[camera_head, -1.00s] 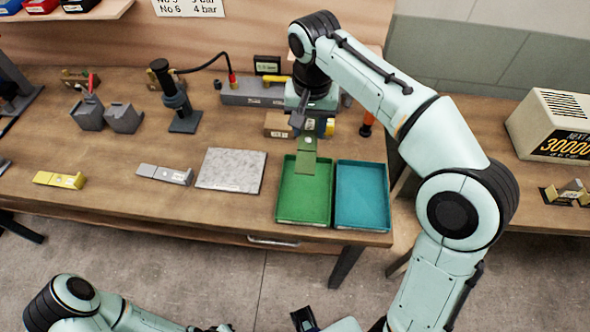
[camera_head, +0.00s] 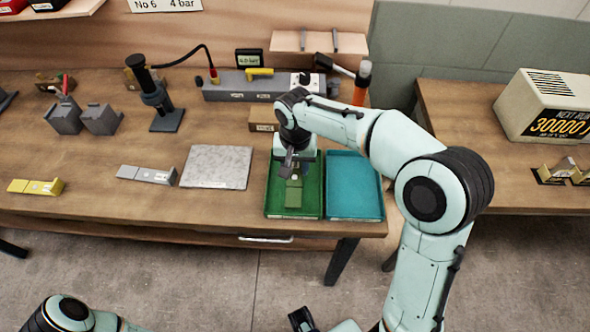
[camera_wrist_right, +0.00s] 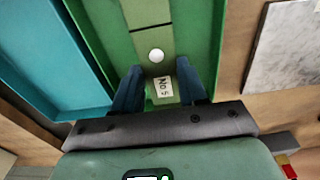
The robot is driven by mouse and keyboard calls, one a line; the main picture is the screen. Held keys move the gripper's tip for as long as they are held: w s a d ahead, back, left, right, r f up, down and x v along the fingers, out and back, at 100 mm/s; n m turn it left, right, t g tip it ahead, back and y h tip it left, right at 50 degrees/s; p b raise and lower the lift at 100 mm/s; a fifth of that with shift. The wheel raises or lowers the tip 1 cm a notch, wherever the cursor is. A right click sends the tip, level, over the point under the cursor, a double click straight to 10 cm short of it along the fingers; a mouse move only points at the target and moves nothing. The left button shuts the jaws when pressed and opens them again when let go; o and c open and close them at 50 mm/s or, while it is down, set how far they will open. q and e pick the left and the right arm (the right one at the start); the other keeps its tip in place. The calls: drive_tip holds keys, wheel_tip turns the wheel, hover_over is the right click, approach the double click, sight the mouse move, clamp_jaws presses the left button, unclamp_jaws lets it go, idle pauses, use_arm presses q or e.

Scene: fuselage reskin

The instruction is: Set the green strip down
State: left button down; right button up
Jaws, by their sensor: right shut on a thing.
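The green strip (camera_head: 293,198) is inside the green tray (camera_head: 272,205), running lengthwise over its floor. In the right wrist view the strip (camera_wrist_right: 147,20) shows a dark cross line, a white dot and a label reading "No 5". My right gripper (camera_head: 292,172) is low over the tray's back part, its dark blue fingers on either side of the strip's labelled end. In the right wrist view the gripper (camera_wrist_right: 160,88) is shut on the strip. I cannot tell whether the strip's underside touches the tray floor.
A teal tray (camera_head: 355,188) stands right beside the green one. A grey slab (camera_head: 217,167) lies to the left, with a grey strip (camera_head: 146,175) and a yellow strip (camera_head: 35,187) beyond. A cardboard-coloured box (camera_head: 263,119) and grey unit (camera_head: 235,88) stand behind.

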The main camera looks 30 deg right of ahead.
sight(295, 173)
drive_tip(key=shift+f, duration=1)
drive_tip(key=shift+f, duration=0.1)
drive_tip(key=o, duration=1.2)
drive_tip(key=shift+r, duration=0.2)
drive_tip(key=r, duration=0.4)
drive_tip(key=r+p, duration=0.1)
drive_tip(key=r, duration=0.7)
drive_tip(key=shift+s+a+p, duration=0.2)
drive_tip(key=shift+s+p, duration=0.1)
drive_tip(key=shift+p, duration=0.05)
